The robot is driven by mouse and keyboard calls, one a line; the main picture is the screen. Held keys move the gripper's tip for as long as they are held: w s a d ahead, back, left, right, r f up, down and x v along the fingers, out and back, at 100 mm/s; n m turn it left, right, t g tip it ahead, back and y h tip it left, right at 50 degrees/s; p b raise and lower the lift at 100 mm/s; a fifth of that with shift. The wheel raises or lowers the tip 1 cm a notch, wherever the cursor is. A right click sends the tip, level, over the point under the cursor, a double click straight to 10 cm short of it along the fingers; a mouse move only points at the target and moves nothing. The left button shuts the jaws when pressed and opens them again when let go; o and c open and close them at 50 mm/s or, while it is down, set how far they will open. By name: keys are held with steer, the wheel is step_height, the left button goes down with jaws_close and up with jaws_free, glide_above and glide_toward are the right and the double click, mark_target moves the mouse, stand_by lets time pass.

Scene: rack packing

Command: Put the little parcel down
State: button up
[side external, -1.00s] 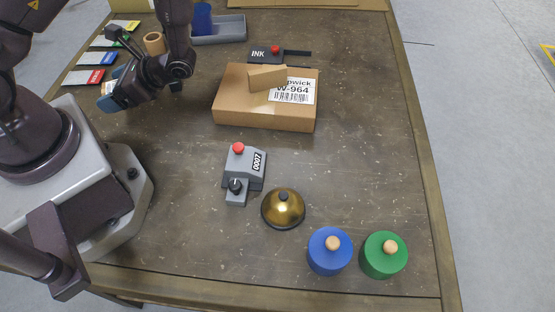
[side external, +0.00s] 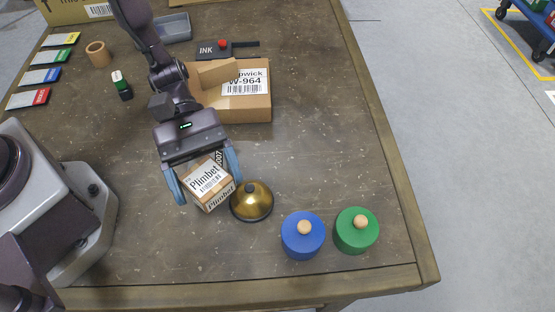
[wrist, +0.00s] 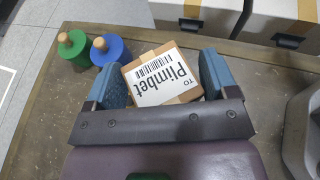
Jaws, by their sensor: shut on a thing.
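The little parcel (side external: 210,178) is a small brown box with white labels reading "Plimbet". My gripper (side external: 206,187) is shut on it, with one blue finger on each side. In the side view it is left of the brass bell (side external: 252,201), in front of the large carton. I cannot tell whether its underside touches the table. In the wrist view the parcel (wrist: 160,76) sits between the fingers of my gripper (wrist: 162,82), its "TO Plimbet" label facing the camera. The grey device marked 0007 (side external: 219,158) is mostly hidden behind my gripper and the parcel.
A blue lidded pot (side external: 303,242) and a green one (side external: 356,236) stand near the table's front right. A large carton (side external: 240,108) marked W-964 and an ink pad (side external: 213,54) lie behind. Coloured cards (side external: 40,75) line the left. The right-hand tabletop is clear.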

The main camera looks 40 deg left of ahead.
steer(key=w+d+r+n+t+h, duration=0.1)
steer(key=w+d+r+n+t, duration=0.1)
steer(key=w+d+n+t, duration=0.3)
steer(key=n+t, duration=0.5)
steer(key=t, duration=0.1)
glide_above(344, 173)
steer(key=shift+y, duration=0.4)
steer(key=f, duration=0.8)
steer(key=shift+s+a+f, duration=0.1)
steer(key=shift+s+a, duration=0.05)
steer(key=shift+s, duration=0.05)
steer(key=shift+w+f, duration=0.1)
steer(key=shift+f, duration=0.1)
steer(key=shift+w+f, duration=0.2)
steer(key=shift+f, duration=1.45)
